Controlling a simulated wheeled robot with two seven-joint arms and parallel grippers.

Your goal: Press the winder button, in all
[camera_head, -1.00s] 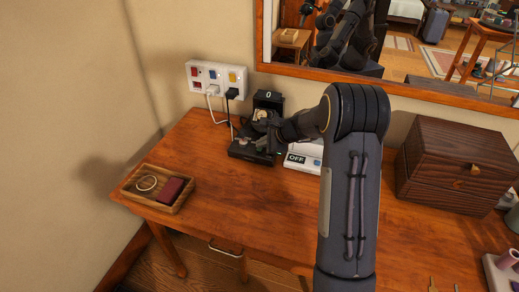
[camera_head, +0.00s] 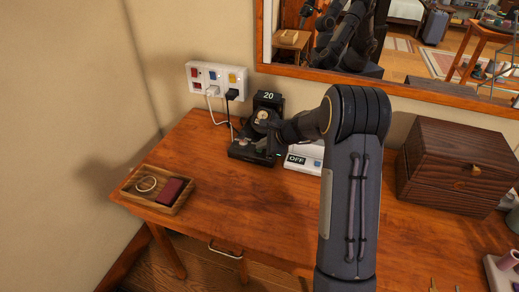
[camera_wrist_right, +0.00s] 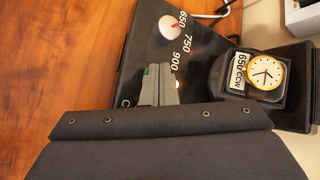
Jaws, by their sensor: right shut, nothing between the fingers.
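The black watch winder (camera_head: 243,150) stands on the wooden table by the wall. Its raised display (camera_head: 268,96) reads 20. In the right wrist view a knob (camera_wrist_right: 169,27) stands by the marks 650, 750 and 900 on the winder's glossy top (camera_wrist_right: 145,60). My right gripper (camera_wrist_right: 160,84) is shut and empty, low over that top. Whether its tips touch a button is hidden. A small green light shows beside the gripper in the head view. My left gripper is out of view.
A white device marked OFF (camera_head: 297,160) stands right of the winder. A wall socket panel (camera_head: 217,80) with plugged cords is behind. A wooden tray (camera_head: 130,193) lies left, a dark wooden box (camera_head: 440,170) right.

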